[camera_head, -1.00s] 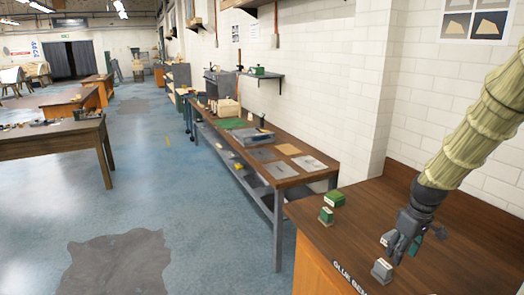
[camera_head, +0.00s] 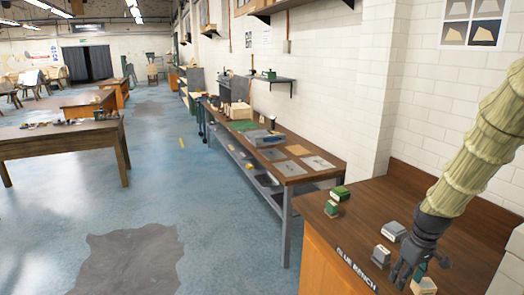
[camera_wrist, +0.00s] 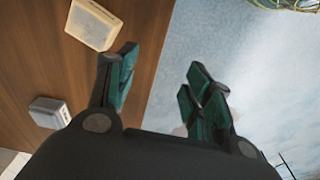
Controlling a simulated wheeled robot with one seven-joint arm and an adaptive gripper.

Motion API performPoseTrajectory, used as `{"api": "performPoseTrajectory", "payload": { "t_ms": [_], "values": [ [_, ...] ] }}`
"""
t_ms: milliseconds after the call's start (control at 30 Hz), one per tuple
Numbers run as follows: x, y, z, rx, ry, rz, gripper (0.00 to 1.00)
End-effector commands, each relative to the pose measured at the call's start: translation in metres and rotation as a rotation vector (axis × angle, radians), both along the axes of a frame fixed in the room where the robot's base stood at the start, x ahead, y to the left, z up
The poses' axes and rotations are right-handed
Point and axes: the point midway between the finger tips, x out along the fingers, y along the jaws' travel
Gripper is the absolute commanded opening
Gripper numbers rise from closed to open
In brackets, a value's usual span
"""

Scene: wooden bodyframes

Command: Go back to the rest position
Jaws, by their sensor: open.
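My gripper (camera_head: 408,277) hangs at the end of my arm over the front edge of the glue bench (camera_head: 366,209), at the lower right of the head view. In the wrist view my gripper (camera_wrist: 160,85) has its two dark green fingers spread, with nothing between them. Bench edge and blue floor show behind the gap. Two grey blocks with pale tops, one behind (camera_head: 393,231) and one in front (camera_head: 381,256), stand apart from the gripper. A third pale-topped block (camera_head: 425,287) is partly cut off by the frame, close beside the fingers.
Two green blocks, one farther (camera_head: 341,193) and one nearer (camera_head: 331,209), sit at the bench's left end. A long workbench (camera_head: 318,175) runs along the white wall behind. Another wooden table (camera_head: 60,146) stands to the left, with open blue floor (camera_head: 215,235) between.

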Motion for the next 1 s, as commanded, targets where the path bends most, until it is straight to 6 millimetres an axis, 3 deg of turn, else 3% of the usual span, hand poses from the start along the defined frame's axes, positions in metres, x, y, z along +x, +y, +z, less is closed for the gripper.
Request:
{"api": "performPoseTrajectory", "payload": {
  "t_ms": [267, 467, 700, 1000],
  "values": [
    [-0.024, 0.026, -0.060, -0.017, 0.018, -0.041, 0.51],
    [-0.061, 0.054, -0.125, -0.032, 0.033, -0.093, 0.51],
    [-0.127, 0.093, -0.201, -0.040, 0.051, -0.164, 0.51],
    [-0.231, 0.140, -0.271, -0.034, 0.076, -0.259, 0.51]
  ]
}}
